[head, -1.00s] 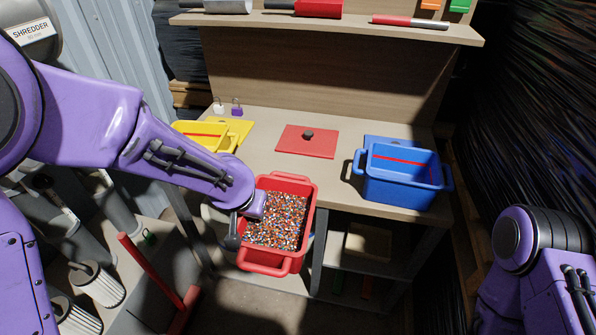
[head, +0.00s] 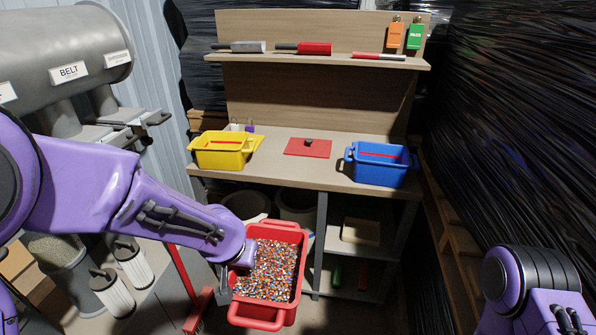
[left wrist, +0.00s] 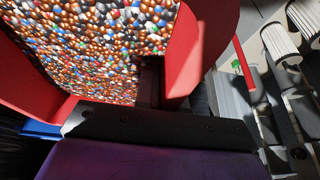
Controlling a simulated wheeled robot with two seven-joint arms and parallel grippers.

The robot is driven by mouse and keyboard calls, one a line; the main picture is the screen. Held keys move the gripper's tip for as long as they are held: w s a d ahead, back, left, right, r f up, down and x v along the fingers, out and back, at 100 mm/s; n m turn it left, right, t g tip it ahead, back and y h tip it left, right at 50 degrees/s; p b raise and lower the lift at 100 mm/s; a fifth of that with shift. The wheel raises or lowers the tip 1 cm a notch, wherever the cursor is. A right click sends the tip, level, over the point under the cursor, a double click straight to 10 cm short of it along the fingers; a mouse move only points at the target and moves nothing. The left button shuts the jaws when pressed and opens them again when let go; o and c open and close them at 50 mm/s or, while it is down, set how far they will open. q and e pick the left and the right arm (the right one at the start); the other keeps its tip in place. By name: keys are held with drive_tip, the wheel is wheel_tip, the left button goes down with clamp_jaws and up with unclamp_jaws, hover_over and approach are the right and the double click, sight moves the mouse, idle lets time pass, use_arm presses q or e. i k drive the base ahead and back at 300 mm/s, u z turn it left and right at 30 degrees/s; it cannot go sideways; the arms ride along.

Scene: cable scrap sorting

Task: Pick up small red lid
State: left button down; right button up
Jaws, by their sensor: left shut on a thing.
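The small red lid (head: 307,148), a flat red plate with a dark knob, lies on the workbench between the yellow and blue bins. My left gripper (head: 238,272) is shut on the left side of a red bin (head: 264,322) filled with multicoloured granules. It holds the bin in front of the bench, well short of the lid. In the left wrist view the red bin (left wrist: 185,55) fills the upper left, with the dark gripper (left wrist: 150,85) at its wall. My right arm shows at the lower right, but its gripper is out of view.
A yellow bin (head: 222,160) and a blue bin (head: 382,172) stand on the workbench (head: 270,180) either side of the lid. A shelf (head: 320,58) above holds tools and tags. Grey machinery (head: 80,65) is at left; a dark wrapped stack (head: 500,130) is at right.

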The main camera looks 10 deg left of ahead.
sight(318, 148)
drive_tip(key=u, duration=0.9)
drive_tip(key=i, duration=0.85)
drive_tip(key=z, duration=1.15)
